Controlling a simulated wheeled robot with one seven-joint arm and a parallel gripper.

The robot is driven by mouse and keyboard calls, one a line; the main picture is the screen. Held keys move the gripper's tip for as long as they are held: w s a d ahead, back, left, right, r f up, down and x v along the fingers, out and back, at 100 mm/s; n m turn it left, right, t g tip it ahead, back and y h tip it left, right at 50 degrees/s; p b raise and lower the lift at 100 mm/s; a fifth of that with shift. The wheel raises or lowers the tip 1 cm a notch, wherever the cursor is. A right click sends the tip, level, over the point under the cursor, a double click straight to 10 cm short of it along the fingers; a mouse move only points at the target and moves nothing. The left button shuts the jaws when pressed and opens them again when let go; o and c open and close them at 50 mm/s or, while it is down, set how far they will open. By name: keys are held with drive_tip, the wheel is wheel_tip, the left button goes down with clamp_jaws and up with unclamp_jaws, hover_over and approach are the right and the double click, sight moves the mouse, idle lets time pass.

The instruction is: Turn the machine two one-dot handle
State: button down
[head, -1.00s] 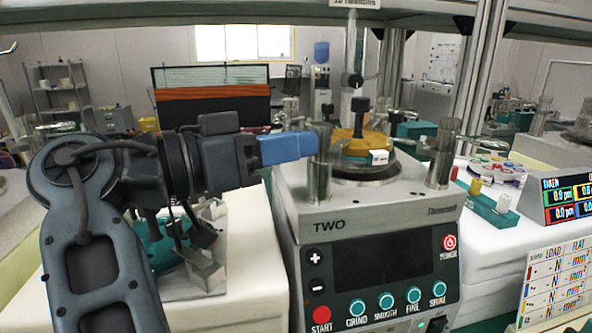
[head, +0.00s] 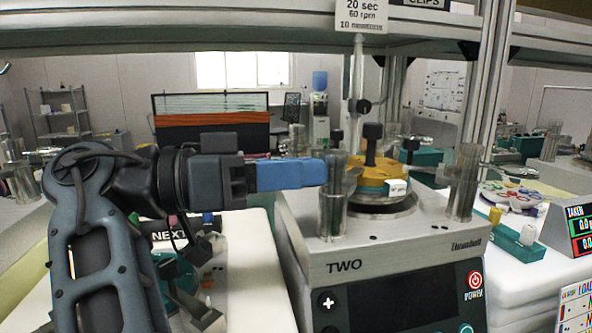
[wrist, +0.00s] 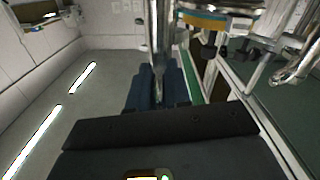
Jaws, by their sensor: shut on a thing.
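Machine TWO (head: 390,243) stands at centre right, its name on the grey front. Two upright metal cylinders rise from its top, a left one (head: 334,212) and a right one (head: 464,185). My gripper (head: 322,173), with blue fingers, reaches in from the left at the upper part of the left cylinder. In the wrist view my gripper (wrist: 158,75) is shut on this upright metal cylinder (wrist: 160,30), which stands between the fingers. The fingers hide part of it.
A yellow disc (head: 372,178) with a dark knob sits on the machine between the cylinders. A shelf edge (head: 200,40) with a hanging sign (head: 361,16) runs overhead. A teal block (head: 515,240) and a colour display (head: 580,228) stand at the right.

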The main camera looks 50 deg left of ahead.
drive_tip(key=shift+w+d, duration=0.2)
drive_tip(key=shift+w, duration=0.15)
drive_tip(key=c, duration=1.1)
unclamp_jaws()
drive_tip(key=shift+s+r, duration=0.1)
drive_tip(key=shift+r, duration=0.1)
wheel_tip(320, 180, up, 4)
drive_tip(key=p, duration=0.2)
drive_tip(key=shift+r+p, duration=0.15)
drive_tip(key=shift+p, duration=0.15)
drive_tip(key=d+r+p, duration=0.1)
drive_tip(key=d+r, duration=0.1)
drive_tip(key=d, duration=0.2)
drive_tip(key=d+r+p, duration=0.1)
drive_tip(key=d+r, duration=0.1)
drive_tip(key=d, duration=0.1)
drive_tip(key=w+d+r+p, duration=0.1)
drive_tip(key=d+r+p, duration=0.1)
drive_tip(key=d, duration=0.2)
drive_tip(key=shift+d+r, duration=0.1)
drive_tip(key=shift+d, duration=0.2)
